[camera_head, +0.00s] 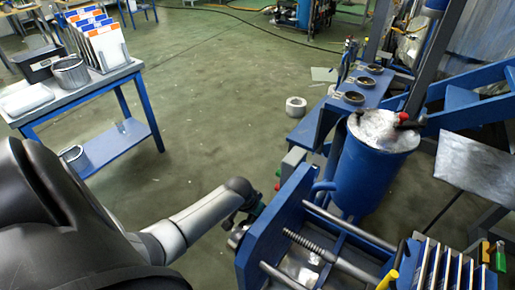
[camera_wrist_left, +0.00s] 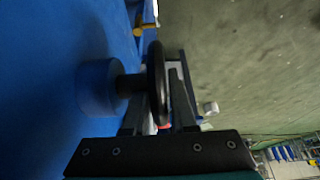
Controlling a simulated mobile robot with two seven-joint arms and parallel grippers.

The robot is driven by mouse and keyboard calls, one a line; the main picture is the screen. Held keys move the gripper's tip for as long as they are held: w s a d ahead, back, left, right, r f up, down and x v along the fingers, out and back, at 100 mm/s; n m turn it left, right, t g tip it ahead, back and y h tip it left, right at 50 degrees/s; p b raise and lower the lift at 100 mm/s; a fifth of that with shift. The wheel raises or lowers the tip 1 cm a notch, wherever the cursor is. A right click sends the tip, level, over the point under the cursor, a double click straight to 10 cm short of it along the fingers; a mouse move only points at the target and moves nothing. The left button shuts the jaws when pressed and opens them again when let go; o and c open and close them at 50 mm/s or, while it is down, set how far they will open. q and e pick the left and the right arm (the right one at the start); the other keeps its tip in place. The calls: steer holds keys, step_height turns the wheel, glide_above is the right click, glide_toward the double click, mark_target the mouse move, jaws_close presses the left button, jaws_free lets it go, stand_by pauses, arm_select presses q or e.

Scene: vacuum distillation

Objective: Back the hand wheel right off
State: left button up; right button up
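The dark hand wheel (camera_wrist_left: 157,85) shows nearly edge-on in the left wrist view, on a short shaft with a round blue hub (camera_wrist_left: 97,88) in front of a blue plate. My left gripper (camera_wrist_left: 158,100) has one finger on each side of the wheel's rim; whether the fingers press on it I cannot tell. In the head view my left gripper (camera_head: 247,208) is at the outer side of the blue press frame (camera_head: 270,225), mostly hidden by my arm. A threaded spindle (camera_head: 310,246) runs inside the frame. My right gripper is not in view.
A blue-legged table (camera_head: 95,90) with racked plates is at the upper left. Open floor (camera_head: 210,110) lies between.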

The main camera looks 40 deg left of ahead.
arm_select(q)
jaws_close()
steer(key=shift+g+p, duration=0.6)
steer(key=shift+g, duration=0.2)
steer(key=shift+f+g, duration=0.15)
steer(key=shift+g, duration=0.45)
steer(key=shift+s+f+g+b, duration=0.1)
steer(key=shift+s+g+b, duration=0.15)
steer(key=shift+g, duration=0.55)
